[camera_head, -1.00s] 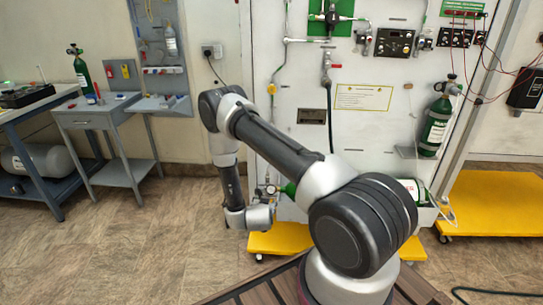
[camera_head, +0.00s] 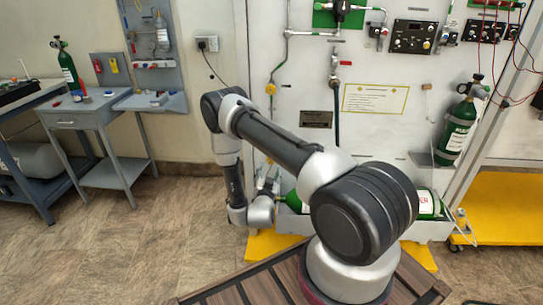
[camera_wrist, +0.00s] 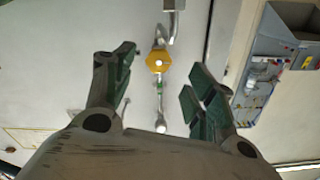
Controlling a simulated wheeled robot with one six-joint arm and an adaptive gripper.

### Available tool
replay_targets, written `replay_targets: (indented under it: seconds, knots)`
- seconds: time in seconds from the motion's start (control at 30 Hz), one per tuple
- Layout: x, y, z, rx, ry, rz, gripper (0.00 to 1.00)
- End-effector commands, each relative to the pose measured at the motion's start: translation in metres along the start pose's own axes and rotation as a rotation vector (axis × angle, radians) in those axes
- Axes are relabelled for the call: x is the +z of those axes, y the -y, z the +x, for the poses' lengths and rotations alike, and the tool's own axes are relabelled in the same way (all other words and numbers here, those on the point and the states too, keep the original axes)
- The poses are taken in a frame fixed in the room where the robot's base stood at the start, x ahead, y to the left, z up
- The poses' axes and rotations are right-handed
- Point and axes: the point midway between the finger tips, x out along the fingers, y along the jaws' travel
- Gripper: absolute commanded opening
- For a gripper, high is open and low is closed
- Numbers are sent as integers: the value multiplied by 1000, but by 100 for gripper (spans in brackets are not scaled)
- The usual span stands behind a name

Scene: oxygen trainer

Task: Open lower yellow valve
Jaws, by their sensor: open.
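A yellow valve knob (camera_wrist: 159,60) sits on a thin metal pipe on the pale panel, in the wrist view. My gripper (camera_wrist: 160,72) is open, with one dark green-padded finger to each side of the knob in the picture. In the head view, a yellow knob (camera_head: 270,88) shows on the panel's left pipe, above my wrist.
A green cylinder (camera_head: 456,130) stands on the panel's right side. A yellow platform base (camera_head: 268,244) is under the panel. A grey side table (camera_head: 90,110) and tool board stand left. The tiled floor at the left is clear.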

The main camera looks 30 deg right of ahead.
Motion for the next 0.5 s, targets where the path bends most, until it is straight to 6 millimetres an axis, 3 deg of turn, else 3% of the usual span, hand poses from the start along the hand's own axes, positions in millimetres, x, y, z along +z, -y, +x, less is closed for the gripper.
replay_targets:
  seconds: [0.17,0.5]
  knots:
    - [-1,0,10,0,-5,2,56]
    - [-1,0,64,1,-4,3,56]
